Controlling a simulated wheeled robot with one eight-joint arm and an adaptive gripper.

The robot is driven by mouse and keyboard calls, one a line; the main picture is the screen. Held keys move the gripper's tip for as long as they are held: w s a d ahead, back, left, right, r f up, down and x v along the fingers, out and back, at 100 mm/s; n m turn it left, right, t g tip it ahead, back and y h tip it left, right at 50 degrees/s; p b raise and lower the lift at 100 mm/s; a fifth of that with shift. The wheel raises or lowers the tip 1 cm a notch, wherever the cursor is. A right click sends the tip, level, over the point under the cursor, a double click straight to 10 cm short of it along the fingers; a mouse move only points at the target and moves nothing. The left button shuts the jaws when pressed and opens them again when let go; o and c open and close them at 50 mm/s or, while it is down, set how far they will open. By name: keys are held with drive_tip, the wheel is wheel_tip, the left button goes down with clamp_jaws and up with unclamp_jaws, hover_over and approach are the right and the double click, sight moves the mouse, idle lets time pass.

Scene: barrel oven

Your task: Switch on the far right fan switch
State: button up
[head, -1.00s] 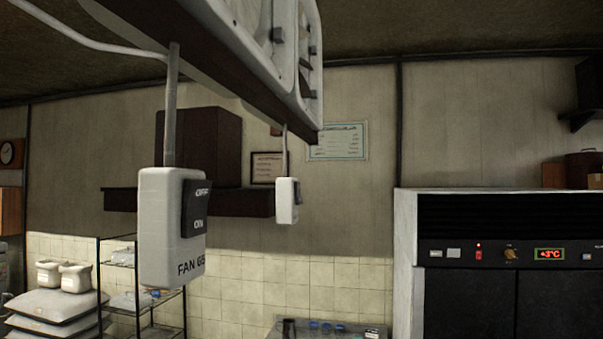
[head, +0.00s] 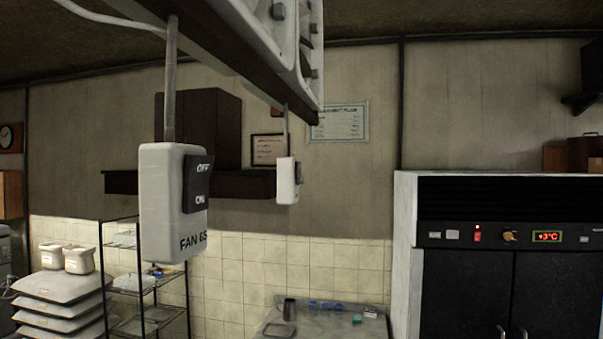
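Two white fan switch boxes hang from the overhead beam. The nearer switch box (head: 160,225) hangs at the left on a grey conduit and is lettered "FAN", with the rest partly hard to read. Its dark rocker (head: 197,184) is marked OFF at the top and ON below. The smaller, farther switch box (head: 288,181) hangs near the middle; its rocker faces right and its position is too small to tell. The nearer rocker's position is also unclear. My gripper is not in the head view.
Fan housings (head: 293,40) sit along the overhead beam (head: 215,45). A refrigerator (head: 405,250) stands at the right, a worktop (head: 300,322) low in the middle. A wire rack (head: 145,290), stacked sacks (head: 60,288) and a wall shelf (head: 240,184) are at the left and behind.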

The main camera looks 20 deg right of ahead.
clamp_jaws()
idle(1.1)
